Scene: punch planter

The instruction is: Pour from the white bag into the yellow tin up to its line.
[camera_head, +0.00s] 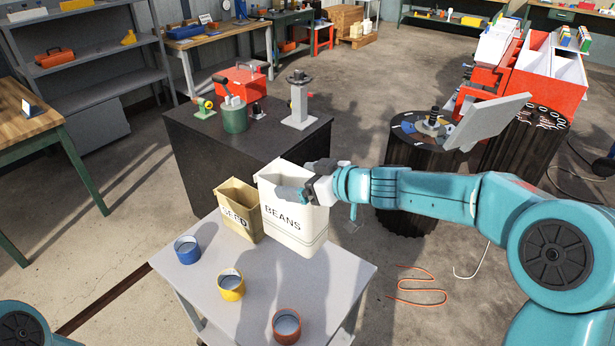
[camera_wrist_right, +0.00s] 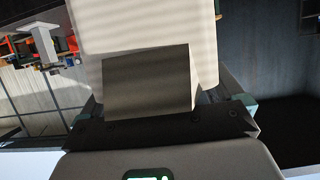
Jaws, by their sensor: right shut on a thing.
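The white bag (camera_head: 293,226), lettered BEANS, is near the back right of the small grey table. My right gripper (camera_head: 291,194) is shut on its upper right part, and the bag is about upright. I cannot tell whether its base touches the table. The bag's pale side (camera_wrist_right: 150,35) fills the top middle of the right wrist view, in front of the gripper (camera_wrist_right: 150,85). The yellow tin (camera_head: 231,286) stands on the table, left of and nearer than the bag; its line cannot be made out. Of my left arm only a joint shows, at the lower left.
A tan SEED bag (camera_head: 238,212) stands just left of the white bag. A blue tin (camera_head: 187,250) and a red tin (camera_head: 286,326) stand on the grey table (camera_head: 335,272) either side of the yellow one. A dark cabinet (camera_head: 190,150) with tools stands behind.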

